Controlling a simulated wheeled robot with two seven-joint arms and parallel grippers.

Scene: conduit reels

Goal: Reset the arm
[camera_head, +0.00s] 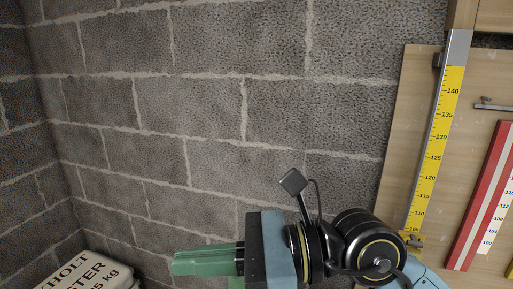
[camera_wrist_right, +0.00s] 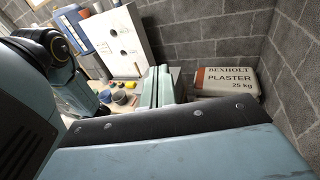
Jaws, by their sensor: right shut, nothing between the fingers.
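My right gripper (camera_head: 205,261) shows in the head view at the bottom centre, in front of the block wall. Its green fingers point left and are shut together with nothing held. My right arm (camera_head: 375,255) comes in from the lower right. In the right wrist view, the green fingers (camera_wrist_right: 157,88) lie together in the middle, above the dark edge of the gripper body. My left gripper is not in the head view.
A plaster bag (camera_head: 95,274) lies at the lower left and also shows in the right wrist view (camera_wrist_right: 227,81). A wooden board (camera_head: 404,130) with yellow (camera_head: 436,130) and red (camera_head: 482,195) measuring rules stands at right. A white cabinet (camera_wrist_right: 120,42) and several small pots (camera_wrist_right: 120,97) show in the wrist view.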

